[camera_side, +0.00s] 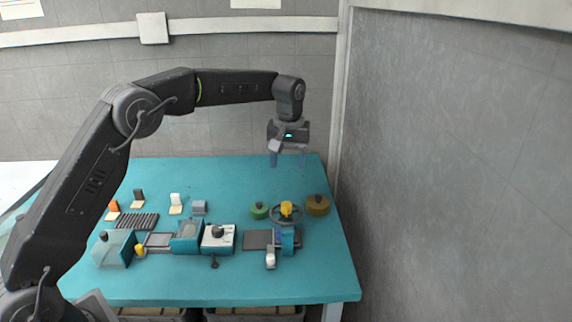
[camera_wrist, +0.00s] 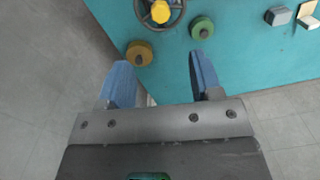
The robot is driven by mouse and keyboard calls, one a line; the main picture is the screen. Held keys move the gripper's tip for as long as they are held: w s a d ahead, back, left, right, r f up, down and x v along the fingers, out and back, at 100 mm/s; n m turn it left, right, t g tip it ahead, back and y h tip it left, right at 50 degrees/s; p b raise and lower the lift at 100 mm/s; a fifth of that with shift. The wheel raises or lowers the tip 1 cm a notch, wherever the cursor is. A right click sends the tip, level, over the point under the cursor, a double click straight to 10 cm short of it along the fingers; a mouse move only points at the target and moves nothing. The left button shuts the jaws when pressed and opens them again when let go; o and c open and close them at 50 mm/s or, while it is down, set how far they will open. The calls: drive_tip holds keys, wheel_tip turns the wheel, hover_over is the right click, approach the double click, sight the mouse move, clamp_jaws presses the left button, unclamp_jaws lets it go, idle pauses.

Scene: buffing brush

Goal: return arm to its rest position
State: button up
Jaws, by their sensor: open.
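My gripper (camera_side: 288,160) hangs from the outstretched arm above the back right part of the teal table (camera_side: 230,285), pointing down. In the wrist view, its two blue fingers (camera_wrist: 160,82) are spread apart with nothing between them. Below and beyond the fingers lie the brown round piece with a dark knob (camera_wrist: 139,53) and the green round piece (camera_wrist: 202,28). A yellow piece (camera_wrist: 160,11) sits in the middle of a dark ring-shaped wheel. The gripper touches none of these.
Teal machines (camera_side: 187,235) and small blocks stand along the table's left and middle. A brown round piece (camera_side: 318,206) sits near the right edge. A grey wall (camera_side: 450,160) rises to the right. The air around the gripper is free.

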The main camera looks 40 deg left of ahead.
drive_tip(key=s+d+r+m+t, duration=0.1)
drive_tip(key=s+r+m, duration=0.1)
drive_tip(key=s+r, duration=0.45)
drive_tip(key=s+r+m+t, duration=0.15)
drive_tip(key=s+r, duration=0.25)
drive_tip(key=s, duration=0.5)
drive_tip(key=s+f+m+t, duration=0.1)
drive_tip(key=s+f+m, duration=0.1)
drive_tip(key=s, duration=0.7)
drive_tip(key=s+d+f+m+t, duration=0.1)
drive_tip(key=s+f+m+t, duration=0.1)
drive_tip(key=s, duration=0.8)
drive_tip(key=shift+s+d+f, duration=0.2)
drive_tip(key=shift+f, duration=0.3)
